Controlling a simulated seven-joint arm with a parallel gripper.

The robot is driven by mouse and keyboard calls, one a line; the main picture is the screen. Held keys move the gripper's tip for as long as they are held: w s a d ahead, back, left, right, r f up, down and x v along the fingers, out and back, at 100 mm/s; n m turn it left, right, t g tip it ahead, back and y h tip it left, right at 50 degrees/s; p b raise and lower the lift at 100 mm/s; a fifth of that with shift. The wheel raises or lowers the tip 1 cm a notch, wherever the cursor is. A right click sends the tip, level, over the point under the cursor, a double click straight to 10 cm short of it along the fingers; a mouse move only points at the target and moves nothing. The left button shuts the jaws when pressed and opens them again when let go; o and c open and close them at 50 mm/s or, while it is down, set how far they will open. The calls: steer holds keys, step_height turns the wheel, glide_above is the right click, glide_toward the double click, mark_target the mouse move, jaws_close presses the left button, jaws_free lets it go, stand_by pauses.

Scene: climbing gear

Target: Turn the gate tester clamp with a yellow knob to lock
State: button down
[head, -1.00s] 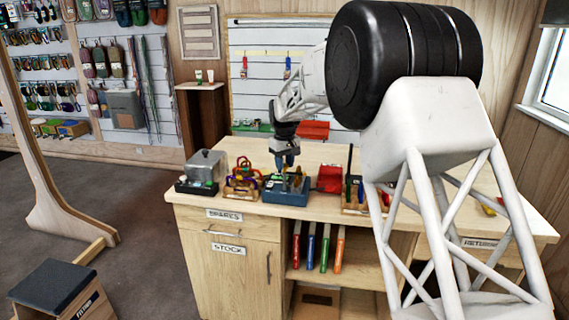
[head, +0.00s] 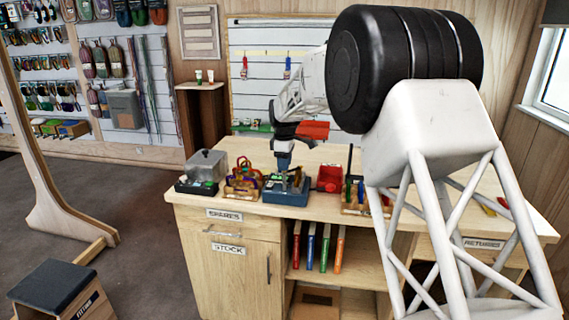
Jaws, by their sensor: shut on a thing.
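The gate tester is a blue box (head: 288,194) near the front edge of the wooden bench, with small green and dark parts on top. My gripper (head: 284,171) points down over its top, and its fingertips are at the clamp. The gripper is shut on the clamp's yellow knob. The fingers hide the knob, and its turn angle cannot be told at this size.
To the left stand a wooden rack of coloured carabiners (head: 243,181) and a grey-covered device (head: 206,168). To the right are a red bin (head: 330,179) and a wooden organizer (head: 355,208). The bench top (head: 240,148) behind them is mostly clear.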

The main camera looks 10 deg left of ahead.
stand_by(0.3)
steer(key=c, duration=0.8)
jaws_free()
steer(key=shift+r, duration=0.1)
steer(key=shift+r, duration=3.85)
